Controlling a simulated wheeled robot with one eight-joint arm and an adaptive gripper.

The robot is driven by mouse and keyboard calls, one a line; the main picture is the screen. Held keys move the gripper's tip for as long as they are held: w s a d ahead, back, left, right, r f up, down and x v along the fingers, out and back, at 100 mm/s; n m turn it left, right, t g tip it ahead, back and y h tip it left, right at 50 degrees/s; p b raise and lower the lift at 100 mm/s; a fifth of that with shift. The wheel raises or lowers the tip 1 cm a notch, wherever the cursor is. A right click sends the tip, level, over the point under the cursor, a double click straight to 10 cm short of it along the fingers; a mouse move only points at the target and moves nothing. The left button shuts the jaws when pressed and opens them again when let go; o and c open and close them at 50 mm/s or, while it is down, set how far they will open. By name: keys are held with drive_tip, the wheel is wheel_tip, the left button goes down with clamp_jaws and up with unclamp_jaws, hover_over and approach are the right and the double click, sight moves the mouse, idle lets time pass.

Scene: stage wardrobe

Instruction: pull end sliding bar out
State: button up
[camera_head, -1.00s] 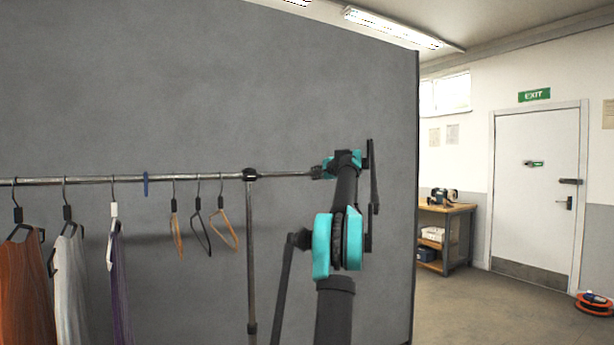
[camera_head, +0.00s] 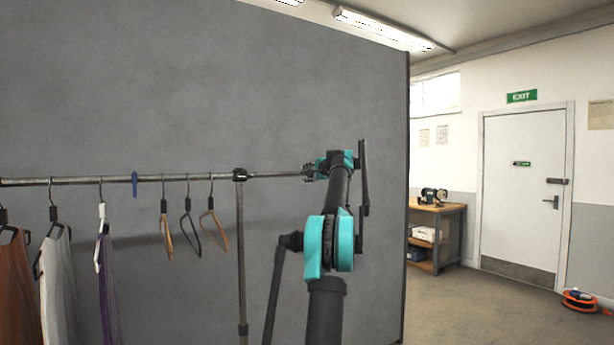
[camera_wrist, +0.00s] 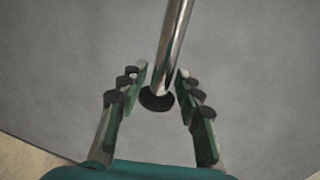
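The end sliding bar (camera_head: 275,175) is a thin metal tube that sticks out to the right of the black joint (camera_head: 240,175) on the rack's upright. My gripper (camera_head: 309,172) is at its outer end. In the wrist view the bar (camera_wrist: 173,45) runs between the two fingers of my gripper (camera_wrist: 162,75), and its black end cap (camera_wrist: 157,99) sits between them. The fingers stand apart on either side, with a visible gap on the left. The bar is nearer the right finger, and I cannot tell if they touch. In the head view my wrist partly hides the bar's end.
The rack rail (camera_head: 75,181) carries several hangers, some with clothes, and a blue clip (camera_head: 134,184). A grey partition (camera_head: 300,80) stands close behind. To the right are a workbench (camera_head: 440,208), a door (camera_head: 522,190), an orange reel (camera_head: 580,300) and open floor.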

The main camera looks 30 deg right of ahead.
drive_tip(key=shift+s+d, duration=0.1)
drive_tip(key=s+r, duration=0.2)
drive_tip(key=s, duration=0.9)
drive_tip(key=shift+s+r, duration=0.15)
drive_tip(key=shift+s, duration=0.15)
drive_tip(key=shift+d, duration=0.1)
